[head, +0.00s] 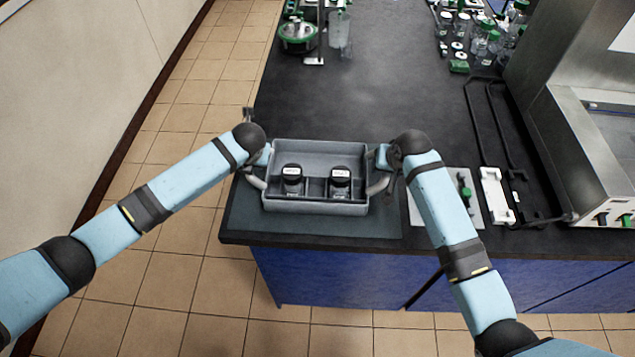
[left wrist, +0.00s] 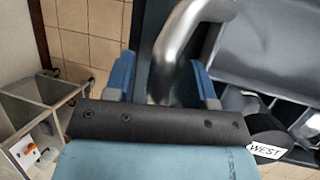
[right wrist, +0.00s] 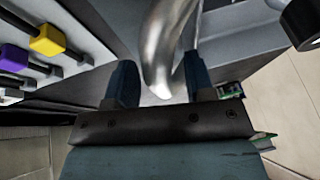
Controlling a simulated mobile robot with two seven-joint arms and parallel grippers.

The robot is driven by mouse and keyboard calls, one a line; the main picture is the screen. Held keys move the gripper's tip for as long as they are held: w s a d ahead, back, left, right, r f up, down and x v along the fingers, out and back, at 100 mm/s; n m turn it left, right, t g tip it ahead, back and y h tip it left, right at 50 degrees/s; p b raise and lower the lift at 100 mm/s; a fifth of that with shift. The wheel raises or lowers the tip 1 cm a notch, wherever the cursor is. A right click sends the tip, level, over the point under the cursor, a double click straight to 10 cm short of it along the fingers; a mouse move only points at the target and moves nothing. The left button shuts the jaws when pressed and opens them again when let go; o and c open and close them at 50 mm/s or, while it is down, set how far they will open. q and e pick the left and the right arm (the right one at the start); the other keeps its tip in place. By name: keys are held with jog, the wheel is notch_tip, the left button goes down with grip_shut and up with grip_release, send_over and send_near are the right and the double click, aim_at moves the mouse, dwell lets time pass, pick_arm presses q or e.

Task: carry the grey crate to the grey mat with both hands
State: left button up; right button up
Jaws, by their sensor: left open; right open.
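The grey crate (head: 318,208) sits on the grey mat (head: 390,226) near the bench's front edge. It appears level, with mat showing in front and to its sides. Two black-capped jars with white labels, a left one (head: 292,180) and a right one (head: 340,182), stand in its compartments. My left gripper (head: 264,157) is open at the crate's left handle (head: 256,181); in the left wrist view the handle (left wrist: 178,45) lies between the fingers. My right gripper (head: 381,157) is open at the right handle (head: 379,185); in the right wrist view that handle (right wrist: 160,45) lies between the fingers.
A white board with a green-handled item (head: 465,190) and a white rack (head: 495,196) lie right of the mat. A steel machine (head: 570,140) stands at the right. The bench (head: 380,95) behind the crate is clear.

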pick_arm(q)
jog(key=shift+r, duration=0.1)
jog(key=v, duration=1.1)
jog(key=shift+r, duration=0.35)
pick_arm(e)
jog(key=v, duration=1.2)
pick_arm(q)
jog(key=shift+s+d, duration=0.1)
jog(key=shift+d, duration=0.05)
